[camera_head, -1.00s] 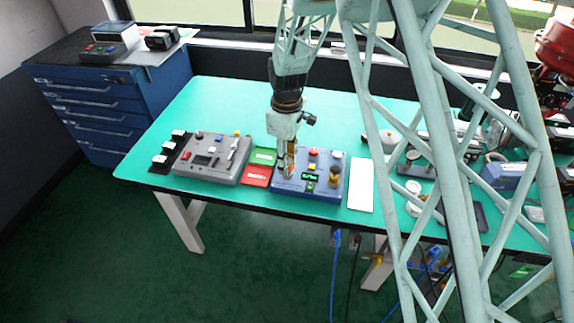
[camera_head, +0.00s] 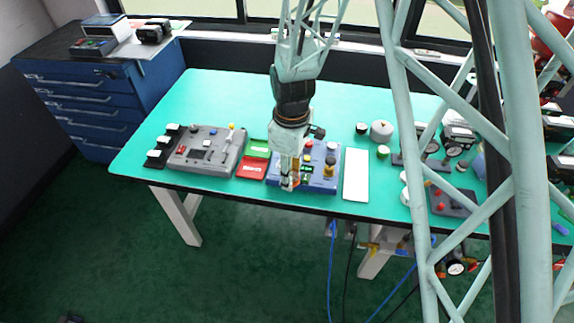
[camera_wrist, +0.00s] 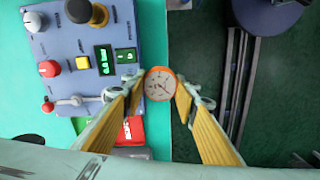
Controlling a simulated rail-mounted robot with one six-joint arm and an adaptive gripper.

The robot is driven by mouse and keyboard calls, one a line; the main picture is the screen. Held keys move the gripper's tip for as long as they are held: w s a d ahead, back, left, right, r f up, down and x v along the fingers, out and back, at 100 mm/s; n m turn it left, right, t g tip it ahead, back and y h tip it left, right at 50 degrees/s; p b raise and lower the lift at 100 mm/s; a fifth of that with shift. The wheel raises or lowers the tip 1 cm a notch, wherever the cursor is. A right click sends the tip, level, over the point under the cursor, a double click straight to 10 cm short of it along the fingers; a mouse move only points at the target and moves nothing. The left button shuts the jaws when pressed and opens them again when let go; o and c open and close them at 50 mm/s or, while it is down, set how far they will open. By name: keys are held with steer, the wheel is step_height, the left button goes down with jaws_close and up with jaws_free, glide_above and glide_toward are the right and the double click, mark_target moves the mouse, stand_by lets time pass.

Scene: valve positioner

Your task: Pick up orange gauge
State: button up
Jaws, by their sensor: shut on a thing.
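The orange gauge (camera_wrist: 160,84) has a round white dial with a dark needle in an orange rim. In the wrist view it sits between the yellow-padded fingertips of my gripper (camera_wrist: 161,90), which is shut on it. The dial faces the camera. In the head view my gripper (camera_head: 289,183) points down at the front left corner of the blue control box (camera_head: 318,182), and the gauge is too small to make out clearly. I cannot tell how high it is above the table.
The blue box has knobs, buttons and a lit green display (camera_wrist: 104,59). Red (camera_head: 251,169) and green (camera_head: 258,148) cards and a grey control box (camera_head: 207,150) lie left of it. A white panel (camera_head: 356,176) lies right. The table's front edge is close to my gripper.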

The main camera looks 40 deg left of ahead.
mark_target(295, 186)
steer(key=shift+s+d+r, duration=0.2)
steer(key=shift+s+d, duration=1.15)
steer(key=shift+d, duration=0.2)
steer(key=shift+w, duration=0.1)
